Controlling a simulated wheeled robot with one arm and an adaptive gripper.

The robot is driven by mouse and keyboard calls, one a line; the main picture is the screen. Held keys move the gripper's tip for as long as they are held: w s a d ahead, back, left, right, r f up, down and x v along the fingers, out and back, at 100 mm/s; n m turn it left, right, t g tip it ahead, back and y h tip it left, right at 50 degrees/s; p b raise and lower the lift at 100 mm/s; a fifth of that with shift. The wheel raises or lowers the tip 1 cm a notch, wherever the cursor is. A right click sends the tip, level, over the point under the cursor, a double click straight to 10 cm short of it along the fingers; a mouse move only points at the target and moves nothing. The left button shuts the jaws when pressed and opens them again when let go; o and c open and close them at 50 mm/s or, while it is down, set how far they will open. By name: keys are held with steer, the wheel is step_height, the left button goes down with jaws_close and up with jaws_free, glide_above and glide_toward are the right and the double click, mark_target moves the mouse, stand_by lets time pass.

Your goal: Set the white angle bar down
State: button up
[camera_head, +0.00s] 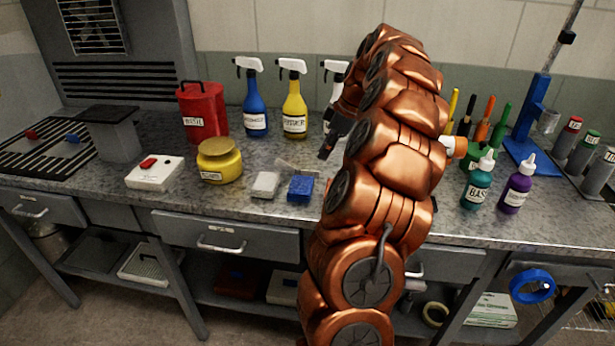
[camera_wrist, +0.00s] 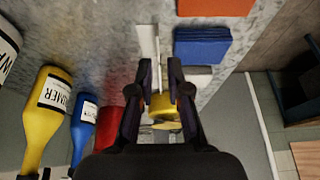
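The white angle bar (camera_wrist: 148,42) shows in the wrist view as a narrow pale strip on or just above the grey counter, running up from between my fingers. In the head view it is a thin pale shape (camera_head: 297,165) behind the blue block. In the head view my gripper (camera_head: 326,152) is low over the counter, partly hidden by my copper arm.
Blue block (camera_head: 300,189) and white block (camera_head: 265,184) lie in front of the bar. An orange block (camera_wrist: 216,7) is beyond. Yellow pot (camera_head: 219,160), red can (camera_head: 203,112) and spray bottles (camera_head: 294,105) stand nearby. Bottles (camera_head: 478,183) stand right of my arm.

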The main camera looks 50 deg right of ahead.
mark_target(308, 171)
steer(key=shift+x, duration=1.05)
steer(key=shift+p+x, duration=1.05)
steer(key=shift+x, duration=1.65)
steer(key=shift+d, duration=0.2)
jaws_close()
